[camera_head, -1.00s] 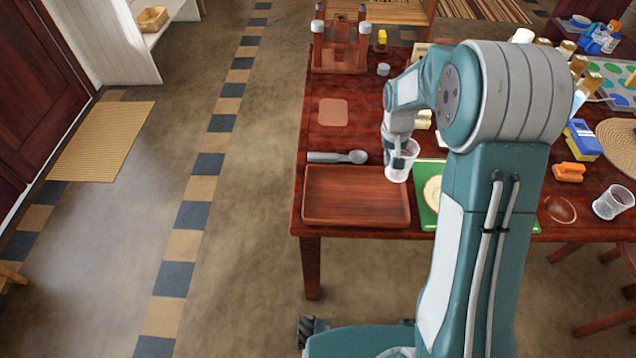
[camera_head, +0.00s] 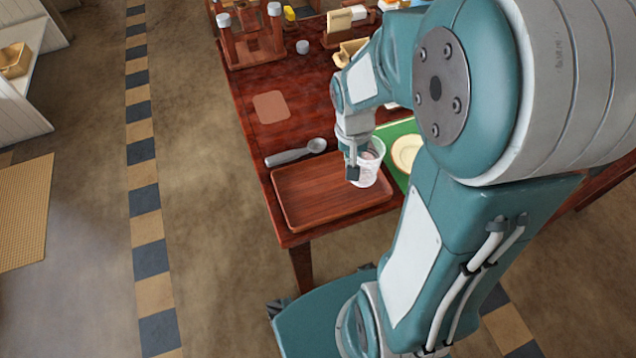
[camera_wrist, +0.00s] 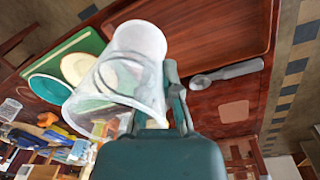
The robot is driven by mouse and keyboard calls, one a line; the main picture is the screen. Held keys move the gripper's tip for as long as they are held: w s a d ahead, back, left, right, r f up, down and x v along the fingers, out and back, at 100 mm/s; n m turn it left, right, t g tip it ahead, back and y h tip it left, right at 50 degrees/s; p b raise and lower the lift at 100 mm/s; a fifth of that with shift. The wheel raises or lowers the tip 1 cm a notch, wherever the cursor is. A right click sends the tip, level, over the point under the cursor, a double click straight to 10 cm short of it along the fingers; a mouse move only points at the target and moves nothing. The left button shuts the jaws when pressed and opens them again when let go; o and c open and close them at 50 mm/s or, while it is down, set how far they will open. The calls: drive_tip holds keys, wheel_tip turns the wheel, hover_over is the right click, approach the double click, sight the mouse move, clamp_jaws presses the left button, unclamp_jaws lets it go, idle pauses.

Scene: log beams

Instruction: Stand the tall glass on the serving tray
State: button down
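The tall glass (camera_head: 371,168) is clear and looks upright in the head view. It also fills the left-middle of the wrist view (camera_wrist: 122,80). My gripper (camera_head: 352,166) is shut on the glass and holds it at the right end of the serving tray. The finger tips also show against the glass in the wrist view (camera_wrist: 174,92). The serving tray (camera_head: 315,208) is a brown wooden rectangle with a low rim, empty, at the near left table corner. It also shows in the wrist view (camera_wrist: 215,28). The gap under the glass is hard to judge.
A grey scoop (camera_head: 296,153) lies behind the tray. A green board (camera_head: 397,130) with a pale round item (camera_head: 406,152) lies to its right. A pinkish square mat (camera_head: 271,107) and a wooden rack (camera_head: 250,42) are farther back. Another glass (camera_wrist: 10,108) shows in the wrist view.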

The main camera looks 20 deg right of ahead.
drive_tip(key=w+a+f, duration=0.2)
drive_tip(key=a+f, duration=0.1)
drive_tip(key=w+a+f, duration=0.2)
drive_tip(key=a, duration=0.2)
drive_tip(key=w+a+f, duration=0.2)
drive_tip(key=a+f, duration=0.1)
drive_tip(key=shift+w+a+f, duration=0.1)
drive_tip(key=shift+a+f, duration=0.2)
drive_tip(key=shift+f, duration=0.05)
drive_tip(key=f, duration=0.1)
drive_tip(key=a+f, duration=0.1)
drive_tip(key=f, duration=0.1)
drive_tip(key=shift+w+a, duration=0.1)
drive_tip(key=shift+f, duration=0.3)
drive_tip(key=shift+d, duration=0.25)
drive_tip(key=c, duration=0.8)
unclamp_jaws()
drive_tip(key=shift+a, duration=0.1)
